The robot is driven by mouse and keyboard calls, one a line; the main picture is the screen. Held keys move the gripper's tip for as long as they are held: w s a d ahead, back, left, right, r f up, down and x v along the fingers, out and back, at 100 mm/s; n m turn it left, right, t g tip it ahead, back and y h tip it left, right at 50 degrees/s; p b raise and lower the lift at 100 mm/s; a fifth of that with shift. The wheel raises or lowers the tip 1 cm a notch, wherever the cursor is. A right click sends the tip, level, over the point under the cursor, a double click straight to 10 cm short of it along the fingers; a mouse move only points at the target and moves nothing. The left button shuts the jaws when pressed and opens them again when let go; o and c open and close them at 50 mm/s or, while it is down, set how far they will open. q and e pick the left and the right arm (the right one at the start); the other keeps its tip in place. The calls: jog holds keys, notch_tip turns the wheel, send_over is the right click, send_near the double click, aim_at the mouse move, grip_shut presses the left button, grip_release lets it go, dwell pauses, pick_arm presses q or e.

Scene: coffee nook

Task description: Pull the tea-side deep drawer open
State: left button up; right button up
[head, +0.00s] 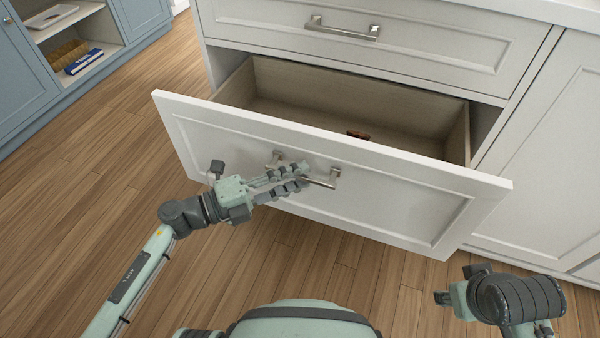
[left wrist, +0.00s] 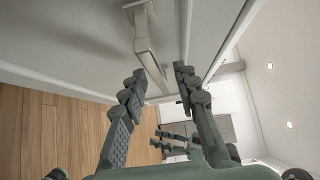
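The deep drawer (head: 330,185) is pulled well out from the white cabinet, and its inside shows. A small dark brown thing (head: 358,134) lies in it, partly hidden by the drawer front. A metal bar handle (head: 322,181) is on the drawer front. My left gripper (head: 300,176) is at the middle of this handle and covers part of it. In the left wrist view, its fingers (left wrist: 160,77) are apart, with the handle bar (left wrist: 148,50) near and between the tips; I cannot tell if they touch. My right gripper (head: 450,292) is low at the right, away from the drawer.
A shut upper drawer with its own handle (head: 343,28) is above, and a shut cabinet door (head: 550,150) is at the right. A blue cabinet (head: 25,75) with open shelves stands at the far left. The wooden floor (head: 110,150) between is clear.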

pick_arm(q)
jog(key=shift+w+d, duration=0.3)
jog(key=shift+d, duration=0.25)
grip_shut()
